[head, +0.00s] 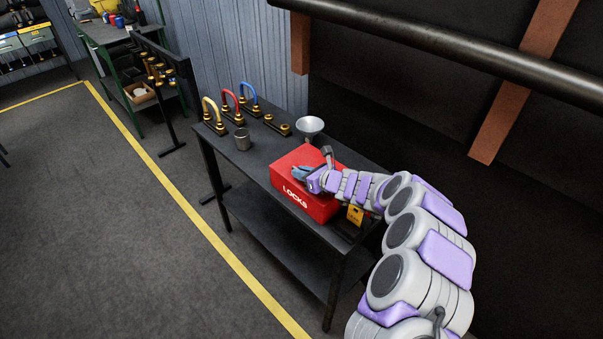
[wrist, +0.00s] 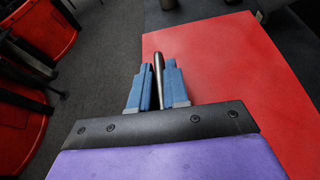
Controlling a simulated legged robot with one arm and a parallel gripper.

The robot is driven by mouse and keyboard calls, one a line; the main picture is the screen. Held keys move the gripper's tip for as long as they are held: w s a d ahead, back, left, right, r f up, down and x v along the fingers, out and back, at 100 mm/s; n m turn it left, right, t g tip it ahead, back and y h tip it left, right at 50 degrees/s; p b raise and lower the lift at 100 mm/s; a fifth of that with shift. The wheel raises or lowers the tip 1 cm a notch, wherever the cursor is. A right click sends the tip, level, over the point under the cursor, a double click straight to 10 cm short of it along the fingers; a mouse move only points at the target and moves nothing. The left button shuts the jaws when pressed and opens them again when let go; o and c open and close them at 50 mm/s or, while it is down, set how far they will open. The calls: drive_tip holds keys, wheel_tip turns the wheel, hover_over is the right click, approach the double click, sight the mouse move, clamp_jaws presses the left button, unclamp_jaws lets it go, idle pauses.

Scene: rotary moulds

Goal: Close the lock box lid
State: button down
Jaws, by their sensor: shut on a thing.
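The red lock box (head: 308,206), marked LOCKS, stands on the near part of the dark table. Its red top (head: 297,157) looks flat and level over the box; the arm hides its right part, and I cannot see whether a gap is left. My gripper (head: 300,172) is at the top, near the front edge. In the wrist view my gripper's blue fingers (wrist: 157,88) are shut on a slim grey metal handle (wrist: 158,64). The red surface (wrist: 225,70) spreads to the right of the fingers.
A dark wall with a pipe (head: 430,42) rises behind.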

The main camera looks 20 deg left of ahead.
drive_tip(key=shift+d+f, duration=0.1)
drive_tip(key=shift+f, duration=0.4)
drive_tip(key=c, duration=1.3)
unclamp_jaws()
drive_tip(key=shift+o, duration=0.5)
drive_tip(key=shift+w, duration=0.1)
drive_tip(key=shift+a+r, duration=0.1)
drive_tip(key=shift+a, duration=0.1)
drive_tip(key=p+v, duration=0.3)
drive_tip(key=v, duration=1.4)
drive_tip(key=shift+p, duration=0.4)
drive_tip(key=shift+d, duration=0.15)
